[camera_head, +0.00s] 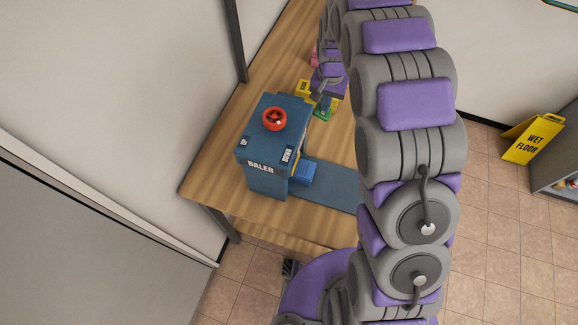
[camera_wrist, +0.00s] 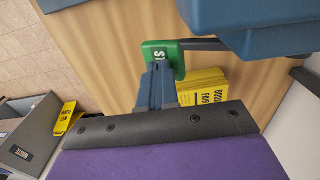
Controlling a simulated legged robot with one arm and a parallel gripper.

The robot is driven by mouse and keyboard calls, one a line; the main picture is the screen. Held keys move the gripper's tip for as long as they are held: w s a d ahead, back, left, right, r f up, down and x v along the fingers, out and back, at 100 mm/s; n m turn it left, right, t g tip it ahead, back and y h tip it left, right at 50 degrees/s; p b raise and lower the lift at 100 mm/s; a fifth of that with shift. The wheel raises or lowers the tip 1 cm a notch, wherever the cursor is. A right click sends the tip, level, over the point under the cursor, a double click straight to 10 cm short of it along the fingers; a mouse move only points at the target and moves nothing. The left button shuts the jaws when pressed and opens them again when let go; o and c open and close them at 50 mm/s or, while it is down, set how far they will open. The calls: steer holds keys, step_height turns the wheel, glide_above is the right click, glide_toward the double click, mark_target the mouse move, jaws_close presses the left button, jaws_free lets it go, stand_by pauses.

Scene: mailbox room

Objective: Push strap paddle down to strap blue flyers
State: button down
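The blue baler (camera_head: 262,160) stands on the wooden table, with a red knob on top. A blue block (camera_head: 304,172), seemingly the blue flyers, sits at its right side. The green strap paddle (camera_head: 323,113) shows beyond the baler, and in the wrist view the green paddle (camera_wrist: 174,50) hangs on a dark lever from the blue housing (camera_wrist: 245,25). My gripper (camera_wrist: 158,82) has its blue-grey fingers together, with tips at the paddle's near edge. I cannot tell whether they touch it. Nothing shows held. The flyers are hidden in the wrist view.
Yellow "Book Fair" flyers (camera_wrist: 203,87) lie beside the paddle and also show in the head view (camera_head: 303,88). A blue plate (camera_head: 335,185) extends right from the baler. A wet-floor sign (camera_head: 533,138) stands on the tiles at right. The table's near left corner is bare.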

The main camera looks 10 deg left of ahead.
steer(key=shift+r, duration=0.1)
stand_by(0.4)
step_height(320, 180, up, 11)
steer(key=p, duration=0.3)
steer(key=shift+p, duration=0.35)
stand_by(0.4)
steer(key=s+d+r+b, duration=0.1)
steer(key=s+d+r, duration=0.15)
steer(key=s, duration=0.25)
steer(key=s+d+r+b, duration=0.1)
steer(key=s+d+r, duration=0.15)
steer(key=s, duration=0.25)
steer(key=s+d+f+n+g+b, duration=0.1)
steer(key=s+d, duration=0.2)
steer(key=s, duration=1.2)
steer(key=s+d+f+n+b, duration=0.1)
steer(key=s+d, duration=0.3)
steer(key=s, duration=1.1)
steer(key=shift+g+b, duration=0.4)
steer(key=shift+b, duration=0.25)
steer(key=shift+a, duration=0.1)
